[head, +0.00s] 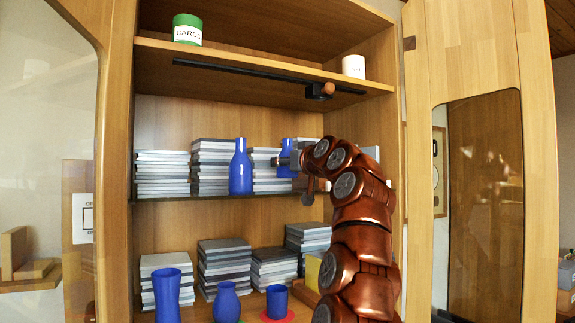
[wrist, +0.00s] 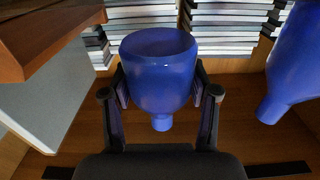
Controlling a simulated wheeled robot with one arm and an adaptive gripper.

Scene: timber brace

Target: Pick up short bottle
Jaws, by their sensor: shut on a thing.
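A short blue bottle (wrist: 158,75) is between the two fingers of my gripper (wrist: 160,95) in the wrist view, which looks upside down, with the bottle's neck pointing down in the picture. My gripper is shut on it, one finger on each side. In the head view the bottle (head: 286,153) is partly hidden by my gripper (head: 284,161) at the middle shelf. Its base appears higher than that of the taller blue bottle (head: 240,168) to its left. That taller bottle also shows at the right of the wrist view (wrist: 295,65).
Stacks of books (head: 211,165) stand behind the bottles. The upper shelf holds a green tin (head: 187,30) and a white cup (head: 353,66). Below are a blue vase (head: 167,293), a round blue vase (head: 227,303) and a blue cup (head: 277,301). Cabinet doors stand open on both sides.

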